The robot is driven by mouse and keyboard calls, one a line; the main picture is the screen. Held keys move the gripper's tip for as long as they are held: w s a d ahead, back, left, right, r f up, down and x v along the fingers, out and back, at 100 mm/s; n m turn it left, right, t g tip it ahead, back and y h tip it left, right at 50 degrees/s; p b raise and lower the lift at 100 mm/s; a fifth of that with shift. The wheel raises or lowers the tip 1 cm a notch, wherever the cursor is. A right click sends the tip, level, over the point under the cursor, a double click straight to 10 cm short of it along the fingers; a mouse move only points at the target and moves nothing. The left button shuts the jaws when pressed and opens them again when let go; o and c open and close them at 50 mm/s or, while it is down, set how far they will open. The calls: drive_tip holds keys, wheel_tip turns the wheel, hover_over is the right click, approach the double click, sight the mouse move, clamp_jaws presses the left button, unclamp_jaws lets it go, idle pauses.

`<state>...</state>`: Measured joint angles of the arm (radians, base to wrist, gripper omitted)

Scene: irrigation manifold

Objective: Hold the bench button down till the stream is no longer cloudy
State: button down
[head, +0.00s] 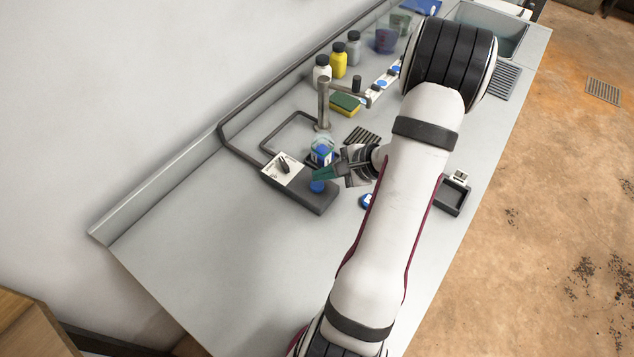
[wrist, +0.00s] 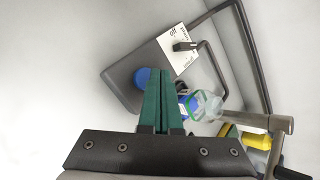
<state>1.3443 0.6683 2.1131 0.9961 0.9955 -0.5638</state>
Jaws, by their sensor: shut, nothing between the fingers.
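The blue round button (head: 318,186) sits on a dark grey box (head: 318,203) on the bench; it also shows in the wrist view (wrist: 142,77). My gripper (head: 316,174) has green fingers that are shut and empty. The fingertips are right at the button, and in the wrist view they (wrist: 161,71) cover its right edge. I cannot tell whether they touch it. A grey tap (head: 323,100) stands behind, with a clear vessel with blue on it (head: 322,146) below its spout. I cannot make out a stream or its cloudiness.
A white panel with a black knob (head: 282,166) is on the same box, and grey pipes run from it along the wall. A green and yellow sponge (head: 345,104), several bottles (head: 339,60) and a sink (head: 490,32) lie farther back. The bench front left is clear.

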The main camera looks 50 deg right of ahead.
sight(322, 185)
idle(0.4)
drive_tip(key=shift+f, duration=0.45)
drive_tip(key=shift+f, duration=0.55)
idle(0.5)
drive_tip(key=shift+r, duration=0.15)
idle(2.0)
drive_tip(key=shift+r, duration=0.85)
drive_tip(key=shift+r, duration=2.5)
